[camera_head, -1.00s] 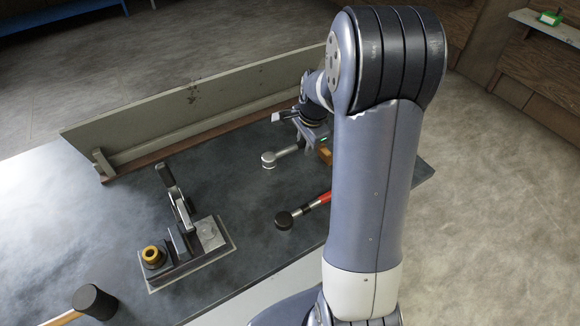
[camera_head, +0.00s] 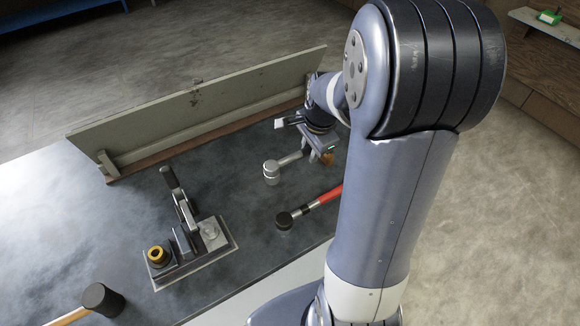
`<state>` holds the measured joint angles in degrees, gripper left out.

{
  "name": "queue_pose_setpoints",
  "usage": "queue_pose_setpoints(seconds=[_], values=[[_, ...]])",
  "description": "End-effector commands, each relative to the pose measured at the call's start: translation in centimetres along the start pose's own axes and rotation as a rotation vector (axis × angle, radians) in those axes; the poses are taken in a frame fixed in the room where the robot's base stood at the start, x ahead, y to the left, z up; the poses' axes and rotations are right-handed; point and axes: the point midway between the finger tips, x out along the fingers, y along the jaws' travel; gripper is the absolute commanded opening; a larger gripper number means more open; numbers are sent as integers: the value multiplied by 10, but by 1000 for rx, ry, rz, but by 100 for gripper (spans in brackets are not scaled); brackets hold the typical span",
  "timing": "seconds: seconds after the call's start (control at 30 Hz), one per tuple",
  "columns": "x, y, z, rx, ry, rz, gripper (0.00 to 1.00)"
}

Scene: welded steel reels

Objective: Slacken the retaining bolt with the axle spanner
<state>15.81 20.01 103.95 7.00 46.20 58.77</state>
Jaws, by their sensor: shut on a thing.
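My gripper (camera_head: 322,153) is at the back right of the bench, partly screened by my own arm. It is shut on the handle of a silver-headed hammer (camera_head: 271,172), whose head points left. The fingertips are small and hard to make out. A clamp fixture (camera_head: 190,250) with an upright lever stands on a grey plate at the bench's middle, left of my gripper and apart from it. A brass-coloured ring or nut (camera_head: 157,254) sits on its dark round boss. I cannot make out a spanner, or tell which part is the retaining bolt.
A black-headed mallet with a red handle (camera_head: 325,197) lies in front of my gripper. Another black mallet (camera_head: 102,299) with a wooden handle lies at the front left. A grey upright board (camera_head: 200,100) closes off the bench's back. The bench's left (camera_head: 60,220) is clear.

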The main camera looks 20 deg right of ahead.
Motion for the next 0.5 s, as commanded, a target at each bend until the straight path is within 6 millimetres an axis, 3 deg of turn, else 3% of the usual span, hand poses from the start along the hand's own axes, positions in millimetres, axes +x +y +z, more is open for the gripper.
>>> queue_pose_setpoints(seconds=[0.5], values=[[-34, 24, 12, 1, 1, -2, 0]])
